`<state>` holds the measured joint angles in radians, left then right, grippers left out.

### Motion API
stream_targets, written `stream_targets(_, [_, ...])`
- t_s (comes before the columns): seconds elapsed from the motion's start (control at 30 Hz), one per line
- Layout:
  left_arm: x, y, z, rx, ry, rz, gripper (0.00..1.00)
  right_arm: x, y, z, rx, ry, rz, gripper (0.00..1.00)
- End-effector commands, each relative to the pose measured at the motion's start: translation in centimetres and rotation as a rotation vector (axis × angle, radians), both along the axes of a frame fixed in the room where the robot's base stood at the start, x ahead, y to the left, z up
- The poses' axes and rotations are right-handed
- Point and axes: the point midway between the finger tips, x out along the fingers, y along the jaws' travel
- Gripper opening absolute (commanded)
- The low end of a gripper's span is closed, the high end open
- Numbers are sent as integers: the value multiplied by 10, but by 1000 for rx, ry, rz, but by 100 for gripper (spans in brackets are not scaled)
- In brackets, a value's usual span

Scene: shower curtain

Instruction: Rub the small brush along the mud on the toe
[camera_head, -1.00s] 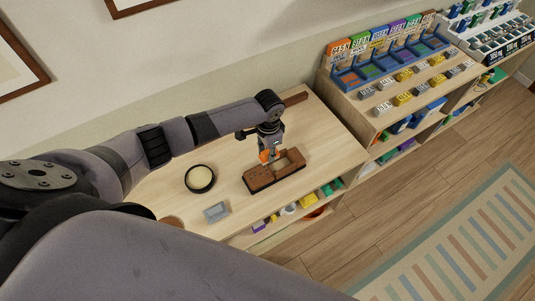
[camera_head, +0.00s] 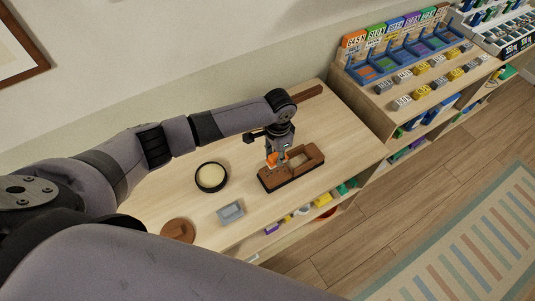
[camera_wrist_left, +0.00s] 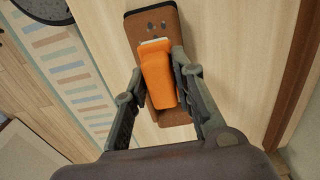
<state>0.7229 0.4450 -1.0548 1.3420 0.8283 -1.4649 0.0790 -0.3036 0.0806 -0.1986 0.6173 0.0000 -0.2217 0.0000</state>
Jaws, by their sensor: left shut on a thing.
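The brown shoe (camera_head: 303,169) with a dark sole lies on the wooden table, its opening to the right and its toe to the left. In the left wrist view, several dark mud spots show on the toe of the shoe (camera_wrist_left: 160,16). My left gripper (camera_head: 275,157) is shut on the small brush, which has an orange handle (camera_wrist_left: 158,78) and pale bristles. The brush (camera_head: 271,160) is over the toe half, its bristle end beside the mud spots. I cannot tell whether the bristles touch the shoe. My right gripper is not in view.
A round black dish with a cream filling (camera_head: 211,176), a small grey tray (camera_head: 231,213) and a round brown piece (camera_head: 178,231) stand left of the shoe. A brown bar (camera_head: 303,94) lies at the back. Shelves (camera_head: 388,97) with coloured bins stand right.

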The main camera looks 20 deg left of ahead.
Motion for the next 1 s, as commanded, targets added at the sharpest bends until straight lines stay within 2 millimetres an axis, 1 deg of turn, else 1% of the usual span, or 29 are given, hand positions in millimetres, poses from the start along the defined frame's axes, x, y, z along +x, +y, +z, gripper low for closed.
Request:
stream_targets(0.03, [0, -5, -3, -2, -2, -6, 0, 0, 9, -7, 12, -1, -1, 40])
stream_targets(0.1, [0, -7, -4, -1, -2, -7, 0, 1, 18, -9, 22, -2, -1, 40])
stream_targets(0.2, [0, -7, -8, -1, -1, -6, 0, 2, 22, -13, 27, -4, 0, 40])
stream_targets(0.27, [0, -7, -12, 0, -1, -6, 0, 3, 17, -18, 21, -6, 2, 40])
stream_targets(0.4, [-1, -6, -28, 2, -1, -6, 0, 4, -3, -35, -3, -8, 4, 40])
stream_targets(0.5, [-1, -6, -34, 2, -1, -6, 0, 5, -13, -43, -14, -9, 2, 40])
stream_targets(0.63, [0, -7, -44, 1, -2, -7, 0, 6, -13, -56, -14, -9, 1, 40])
stream_targets(0.67, [-1, -5, -41, 2, -1, -7, 0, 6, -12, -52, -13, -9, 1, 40])
stream_targets(0.7, [-6, -3, -35, 1, 0, -6, 0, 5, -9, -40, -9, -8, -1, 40])
stream_targets(0.73, [-7, -1, -35, 1, 1, -5, 0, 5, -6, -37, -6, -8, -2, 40])
stream_targets(0.9, [-13, 3, -38, 1, 1, -5, 0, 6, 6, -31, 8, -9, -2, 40])
stream_targets(1.0, [-13, 3, -39, -1, -1, -5, 0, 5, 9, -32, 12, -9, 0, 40])
